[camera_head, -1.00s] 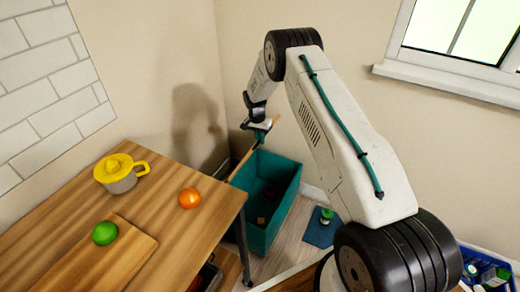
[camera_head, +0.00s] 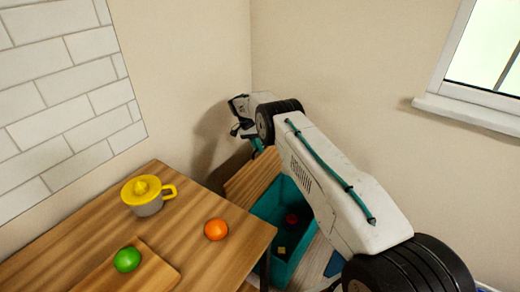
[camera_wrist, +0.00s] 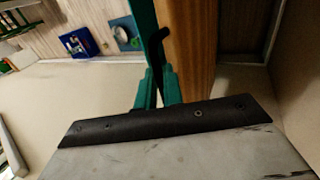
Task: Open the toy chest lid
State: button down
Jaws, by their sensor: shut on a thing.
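The toy chest (camera_head: 270,210) is a teal box beside the table, its inside visible from above. A red thing (camera_head: 291,219) and a small yellow block (camera_head: 281,250) lie inside. Its wooden lid (camera_head: 250,178) is raised and leans over toward the left, its broad face showing. My gripper (camera_head: 258,146) is at the lid's upper edge near the wall corner. The exact contact is hard to see.
A wooden table (camera_head: 90,225) stands at left with a yellow-topped juicer (camera_head: 146,194), an orange (camera_head: 216,229) and a green fruit (camera_head: 127,259). Walls close in behind the gripper. A blue crate (camera_wrist: 80,43) and a teal mat (camera_wrist: 122,42) are on the floor.

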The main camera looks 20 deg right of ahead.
jog(key=shift+a+f, duration=0.25)
jog(key=shift+a, duration=0.05)
jog(key=c, duration=1.5)
grip_release()
jog(key=shift+w+d+r, duration=0.1)
jog(key=shift+d+r, duration=0.1)
jog(key=v, duration=0.7)
jog(key=shift+a+r, duration=0.15)
jog(key=shift+r, duration=0.1)
jog(key=shift+w, duration=0.1)
